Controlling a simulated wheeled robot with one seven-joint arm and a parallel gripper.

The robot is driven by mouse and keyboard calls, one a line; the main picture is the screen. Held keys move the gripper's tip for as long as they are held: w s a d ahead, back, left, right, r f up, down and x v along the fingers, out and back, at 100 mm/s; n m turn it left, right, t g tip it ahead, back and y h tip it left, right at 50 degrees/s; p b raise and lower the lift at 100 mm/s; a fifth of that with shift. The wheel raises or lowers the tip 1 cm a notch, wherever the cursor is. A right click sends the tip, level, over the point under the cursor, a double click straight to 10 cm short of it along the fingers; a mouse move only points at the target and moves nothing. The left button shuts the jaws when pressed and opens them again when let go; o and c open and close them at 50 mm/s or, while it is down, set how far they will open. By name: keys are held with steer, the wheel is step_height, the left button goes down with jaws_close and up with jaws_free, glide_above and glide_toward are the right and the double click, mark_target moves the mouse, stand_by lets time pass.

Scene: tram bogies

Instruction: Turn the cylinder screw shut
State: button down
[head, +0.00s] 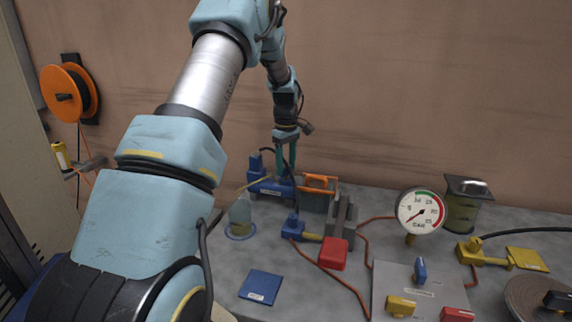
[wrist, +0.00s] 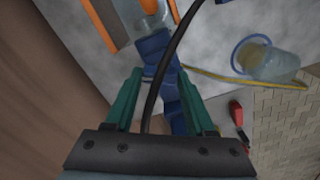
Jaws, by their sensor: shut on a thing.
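My gripper (head: 285,168) reaches down at the back of the bench, over a blue fitting with a label (head: 272,189). In the wrist view its two green fingers (wrist: 162,78) stand on either side of a blue part, which I take for the cylinder screw (wrist: 171,88). The gripper is shut on it. A black cable crosses in front and hides some of the grip. The screw's turned position cannot be read. In the head view the fingers mostly hide the held part.
A glass jar (head: 240,214) stands close by, left of the fitting. A blue valve (head: 293,224), a red block (head: 333,254) and a gauge (head: 420,210) are nearer. Hoses cross the bench.

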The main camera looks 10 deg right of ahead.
mark_target(286, 168)
steer(key=m, duration=0.6)
steer(key=shift+p, duration=0.3)
steer(key=m, duration=0.6)
steer(key=shift+m, duration=0.3)
steer(key=shift+c, duration=1.2)
jaws_free()
steer(key=shift+r, duration=0.15)
step_height(286, 168, up, 11)
steer(key=b, duration=0.1)
steer(key=shift+f+b, duration=0.2)
steer(key=shift+b, duration=0.15)
